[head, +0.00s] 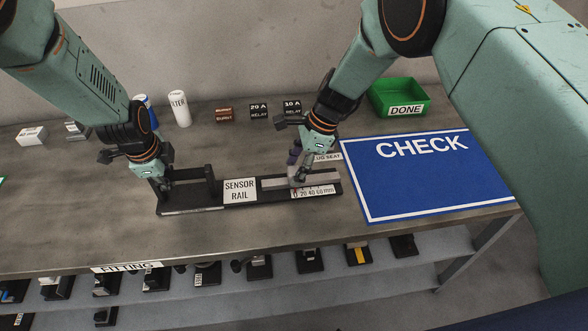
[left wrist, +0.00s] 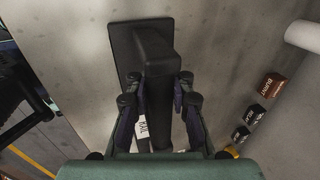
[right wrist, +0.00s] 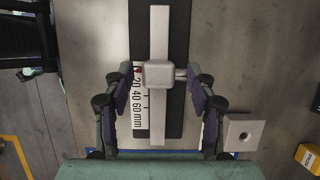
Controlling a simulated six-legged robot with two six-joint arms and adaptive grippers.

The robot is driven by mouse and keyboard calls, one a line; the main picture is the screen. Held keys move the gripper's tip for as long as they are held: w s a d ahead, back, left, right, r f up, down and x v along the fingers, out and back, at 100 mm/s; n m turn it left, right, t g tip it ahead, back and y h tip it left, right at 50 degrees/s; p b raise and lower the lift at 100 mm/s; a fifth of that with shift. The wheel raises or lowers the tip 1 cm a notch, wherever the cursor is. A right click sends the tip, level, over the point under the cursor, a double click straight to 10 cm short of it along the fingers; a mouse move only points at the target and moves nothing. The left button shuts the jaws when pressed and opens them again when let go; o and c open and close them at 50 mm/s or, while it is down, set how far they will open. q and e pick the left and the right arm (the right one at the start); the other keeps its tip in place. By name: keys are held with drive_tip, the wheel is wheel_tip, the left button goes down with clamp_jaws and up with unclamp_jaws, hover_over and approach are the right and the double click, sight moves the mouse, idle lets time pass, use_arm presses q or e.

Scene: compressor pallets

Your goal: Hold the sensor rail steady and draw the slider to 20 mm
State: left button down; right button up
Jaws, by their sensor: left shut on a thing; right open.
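The sensor rail (head: 240,190) is a long black base on the bench with a white label. My left gripper (head: 163,183) is shut on the black bar handle at the rail's left end; the handle (left wrist: 155,50) fills the middle of the left wrist view. The slider (right wrist: 158,74) is a pale grey block with a small side knob, on a light bar over the rail's right half. A red mark sits beside it, just above the 20 on the mm scale (right wrist: 138,100). My right gripper (right wrist: 154,80) is open, its fingers on either side of the slider with gaps visible.
A blue CHECK mat (head: 420,190) lies right of the rail, with a green DONE bin (head: 400,97) behind it. A pale seat block (right wrist: 243,132) stands close beside the right gripper. Relays (head: 258,111) and a white filter (head: 179,108) stand at the back. The bench front is clear.

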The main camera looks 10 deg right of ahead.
drive_tip(key=shift+a+f, duration=0.25)
drive_tip(key=shift+f, duration=0.3)
clamp_jaws()
idle(0.5)
